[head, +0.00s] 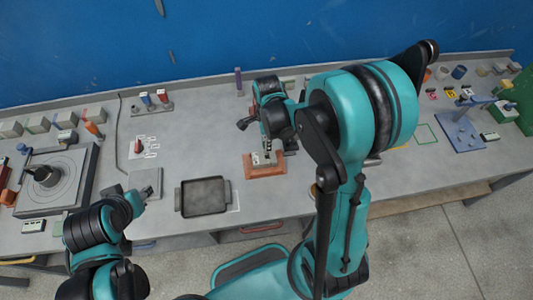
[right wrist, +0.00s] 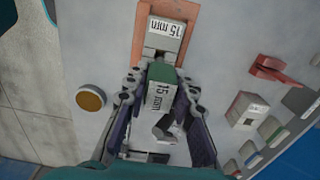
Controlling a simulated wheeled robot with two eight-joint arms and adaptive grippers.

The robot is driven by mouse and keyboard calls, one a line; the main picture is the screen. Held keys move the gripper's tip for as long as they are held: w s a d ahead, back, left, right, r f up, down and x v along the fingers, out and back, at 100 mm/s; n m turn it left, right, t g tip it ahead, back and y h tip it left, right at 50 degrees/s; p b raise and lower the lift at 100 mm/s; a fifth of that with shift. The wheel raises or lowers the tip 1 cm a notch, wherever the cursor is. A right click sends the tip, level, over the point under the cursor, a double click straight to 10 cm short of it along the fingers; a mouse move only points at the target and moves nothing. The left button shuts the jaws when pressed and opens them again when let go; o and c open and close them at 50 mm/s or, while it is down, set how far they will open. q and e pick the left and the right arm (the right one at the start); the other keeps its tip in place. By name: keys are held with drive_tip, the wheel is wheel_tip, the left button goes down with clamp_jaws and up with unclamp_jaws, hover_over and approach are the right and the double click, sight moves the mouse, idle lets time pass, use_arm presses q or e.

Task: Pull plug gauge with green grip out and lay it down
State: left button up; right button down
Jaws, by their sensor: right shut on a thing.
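The plug gauge with green grip (right wrist: 161,76) is in the right wrist view, its label reading "15 mm". My right gripper (right wrist: 160,88) is shut on it, a finger on each side. Beyond it a grey block (right wrist: 166,27), also labelled "15 mm", stands on an orange-brown base (right wrist: 184,15). The gauge overlaps the block's near edge in this view; I cannot tell whether its lower end is in the block. In the head view my right gripper (head: 268,138) is above the block (head: 264,158) and base (head: 265,171). My left gripper (head: 148,192) hangs near the bench front, its jaws unclear.
A dark empty tray (head: 204,196) lies left of the base. A small rack with coloured-top pieces (head: 152,103) and a white card with a red piece (head: 142,147) are further left. A round plate fixture (head: 48,180) stands at the far left.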

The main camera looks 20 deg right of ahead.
drive_tip(key=shift+r+p, duration=1.4)
drive_tip(key=shift+r, duration=0.65)
use_arm(q)
wheel_tip(320, 180, up, 3)
drive_tip(key=shift+f, duration=0.1)
use_arm(e)
drive_tip(key=shift+f, duration=0.1)
